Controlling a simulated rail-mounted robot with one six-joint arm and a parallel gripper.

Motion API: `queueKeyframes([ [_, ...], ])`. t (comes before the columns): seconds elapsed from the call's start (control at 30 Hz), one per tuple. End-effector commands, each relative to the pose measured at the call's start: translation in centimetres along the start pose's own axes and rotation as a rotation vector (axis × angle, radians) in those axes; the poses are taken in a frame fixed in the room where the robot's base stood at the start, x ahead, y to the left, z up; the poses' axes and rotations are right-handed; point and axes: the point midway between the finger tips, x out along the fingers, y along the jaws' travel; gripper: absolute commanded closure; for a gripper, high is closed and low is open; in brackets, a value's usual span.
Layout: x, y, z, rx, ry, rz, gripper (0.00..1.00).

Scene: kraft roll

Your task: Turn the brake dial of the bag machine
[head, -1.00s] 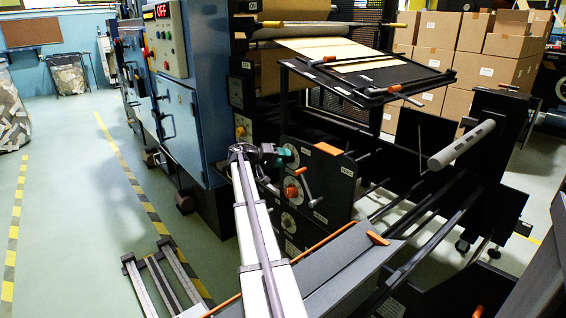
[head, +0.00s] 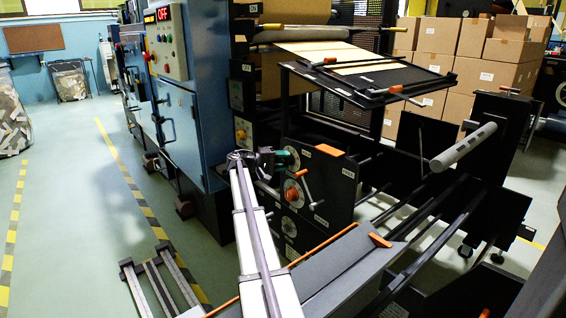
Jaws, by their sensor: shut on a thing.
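The bag machine's black side panel (head: 330,172) carries a column of round pale dials. My gripper (head: 281,158) is at the top of this panel, at the end of my pale arm, and is shut on the teal knob (head: 290,156), seemingly the brake dial. The jaws and wrist hide most of the dial behind it, and the small labels cannot be read. Just below is a dial with an orange knob (head: 291,194) and a crank lever beside it. My gripper is apart from both.
A grey sloping cover (head: 335,265) with orange edging is close to the right of my arm. Long dark rails and a grey roller (head: 465,147) extend right. The blue cabinet (head: 180,120) stands left, showing a red OFF display (head: 163,14). Open floor is farther left.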

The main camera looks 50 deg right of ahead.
Motion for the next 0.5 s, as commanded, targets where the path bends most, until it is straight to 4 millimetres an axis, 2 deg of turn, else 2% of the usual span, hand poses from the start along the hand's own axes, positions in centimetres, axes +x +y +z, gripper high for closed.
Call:
queueKeyframes([
  [0.1,0.0,-0.04,-0.02,0.0,0.001,-0.002,0.8],
  [0.13,0.0,-0.04,-0.02,0.0,0.001,-0.002,0.55],
  [0.2,0.0,-0.03,-0.02,0.0,0.001,-0.002,0.48],
  [0.37,0.01,-0.02,-0.01,0.001,0.0,-0.001,0.33],
  [0.5,0.01,-0.01,-0.02,0.001,0.0,-0.001,0.31],
])
